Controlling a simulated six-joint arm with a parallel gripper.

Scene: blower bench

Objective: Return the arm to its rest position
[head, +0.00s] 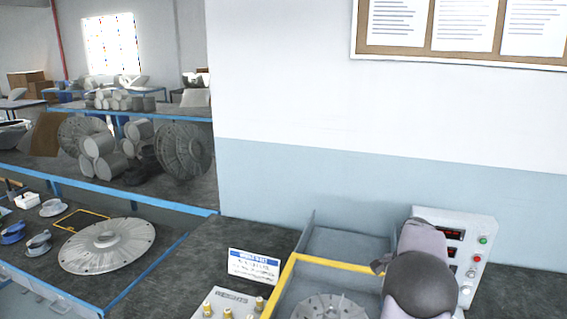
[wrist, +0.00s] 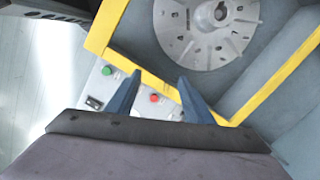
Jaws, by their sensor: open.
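My gripper (wrist: 158,85) shows in the wrist view with its two dark blue fingers apart and nothing between them. Its fingertips appear over the yellow edge of a grey bay. A round grey finned disc (wrist: 208,30) with a central hole lies in that bay, apart from the fingers. In the head view my arm is bent at the lower right, in front of a control panel, and the gripper itself is not visible there. The disc (head: 330,308) shows partly at the bottom edge of the head view.
The yellow-edged bay (head: 283,285) has grey upright walls. A control panel (head: 478,240) with buttons stands behind my arm. A small sign (head: 253,266) and a box with brass fittings (head: 228,305) are to the left. A blue-edged bench (head: 180,240) holds a large disc (head: 107,245).

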